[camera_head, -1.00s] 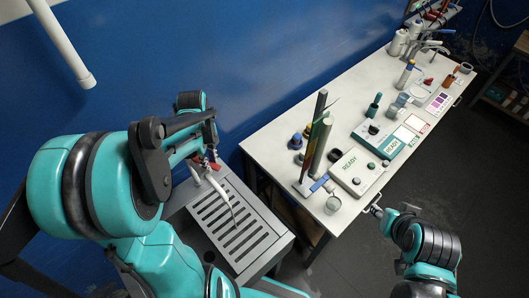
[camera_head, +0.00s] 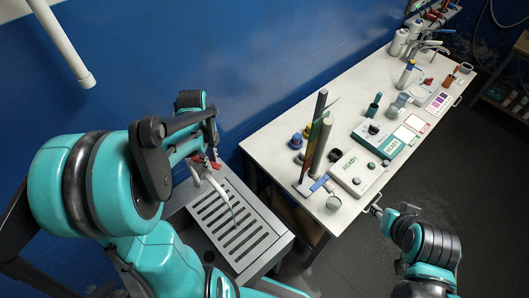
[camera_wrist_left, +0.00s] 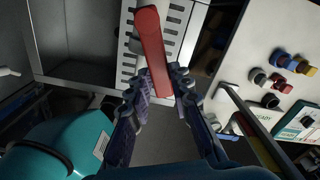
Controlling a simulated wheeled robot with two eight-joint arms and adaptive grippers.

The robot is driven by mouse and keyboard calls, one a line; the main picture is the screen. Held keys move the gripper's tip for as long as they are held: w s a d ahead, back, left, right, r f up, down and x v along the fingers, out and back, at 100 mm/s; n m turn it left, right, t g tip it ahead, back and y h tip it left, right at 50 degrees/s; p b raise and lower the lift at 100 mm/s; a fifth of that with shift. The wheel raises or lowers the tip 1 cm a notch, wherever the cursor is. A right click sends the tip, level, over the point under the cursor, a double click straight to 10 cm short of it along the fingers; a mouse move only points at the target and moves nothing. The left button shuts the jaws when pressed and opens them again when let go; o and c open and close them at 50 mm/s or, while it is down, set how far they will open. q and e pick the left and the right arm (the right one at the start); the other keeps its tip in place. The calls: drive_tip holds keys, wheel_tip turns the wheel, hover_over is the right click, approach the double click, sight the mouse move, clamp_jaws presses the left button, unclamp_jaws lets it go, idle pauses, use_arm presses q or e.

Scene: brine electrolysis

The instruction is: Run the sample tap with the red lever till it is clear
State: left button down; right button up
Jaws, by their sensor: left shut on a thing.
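The sample tap's red lever (camera_wrist_left: 152,50) is large in the left wrist view, with its lower end between the fingers of my left gripper (camera_wrist_left: 158,88). The gripper is shut on it. In the head view my left arm hides most of the hold; bits of red (camera_head: 215,165) show by the fingers. The tap's pale curved spout (camera_head: 224,191) reaches over the slotted metal drain (camera_head: 262,250). I cannot make out any stream or its clarity. My right gripper (camera_head: 375,208) is beside the bench's front edge, too small to tell its jaws.
The white bench (camera_head: 285,121) to the right holds tall cylinders, several bottles, a glass beaker (camera_head: 333,202), and devices, two of which read READY. A white pipe (camera_head: 65,45) hangs at the upper left. The dark floor right of the bench is clear.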

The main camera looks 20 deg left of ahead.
use_arm(q)
drive_tip(key=n, duration=0.1)
drive_tip(key=w+n, duration=0.1)
drive_tip(key=n, duration=0.1)
drive_tip(key=shift+w+a+b, duration=0.1)
drive_tip(key=shift+w+b, duration=0.15)
drive_tip(key=shift+b, duration=0.05)
drive_tip(key=w+n, duration=0.1)
drive_tip(key=n, duration=0.2)
drive_tip(key=shift+w+a+b, duration=0.35)
drive_tip(key=shift+b, duration=0.05)
